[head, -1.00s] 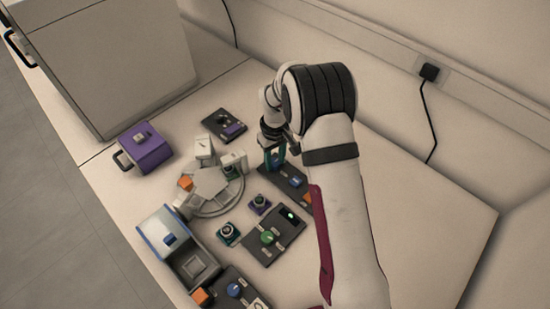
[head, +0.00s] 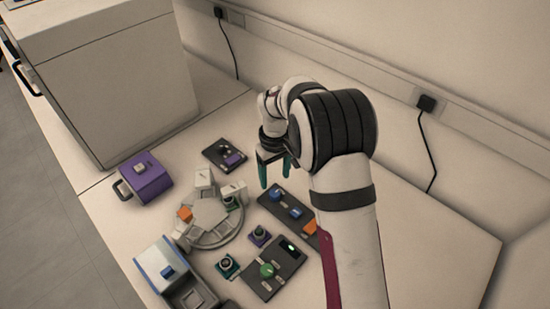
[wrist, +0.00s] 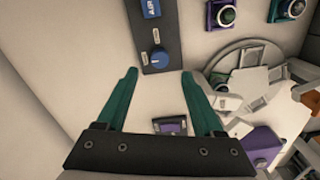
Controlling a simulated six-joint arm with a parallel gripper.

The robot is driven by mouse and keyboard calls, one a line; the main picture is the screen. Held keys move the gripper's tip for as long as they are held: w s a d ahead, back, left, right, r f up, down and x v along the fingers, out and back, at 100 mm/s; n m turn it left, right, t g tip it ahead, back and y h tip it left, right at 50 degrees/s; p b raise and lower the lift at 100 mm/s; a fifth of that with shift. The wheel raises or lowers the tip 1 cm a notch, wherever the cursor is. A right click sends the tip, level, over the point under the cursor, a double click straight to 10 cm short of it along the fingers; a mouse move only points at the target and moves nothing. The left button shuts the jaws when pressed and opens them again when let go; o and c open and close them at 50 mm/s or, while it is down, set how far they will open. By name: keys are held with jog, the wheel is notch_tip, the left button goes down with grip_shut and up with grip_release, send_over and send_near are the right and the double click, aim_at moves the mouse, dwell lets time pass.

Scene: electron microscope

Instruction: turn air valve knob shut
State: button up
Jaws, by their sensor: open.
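The air valve panel (head: 303,222) is a dark strip on the bench, with a round blue knob (head: 277,194) at its far end and a blue AIR tag (head: 295,212) beside it. In the wrist view the knob (wrist: 159,60) has a white mark on its face and two small pale labels near it, too small to read. My gripper (head: 275,177) has teal fingers, open and empty, above and apart from the knob. In the wrist view the knob shows just beyond the gap between the fingertips (wrist: 159,75).
A grey round stage (head: 215,225) with pale blocks stands left of the panel. A panel with a green knob (head: 267,270), a purple box (head: 147,178) and a dark panel with a purple tag (head: 225,155) are nearby. Bench right of my arm is clear.

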notch_tip(320, 180, up, 9)
dwell(0.4)
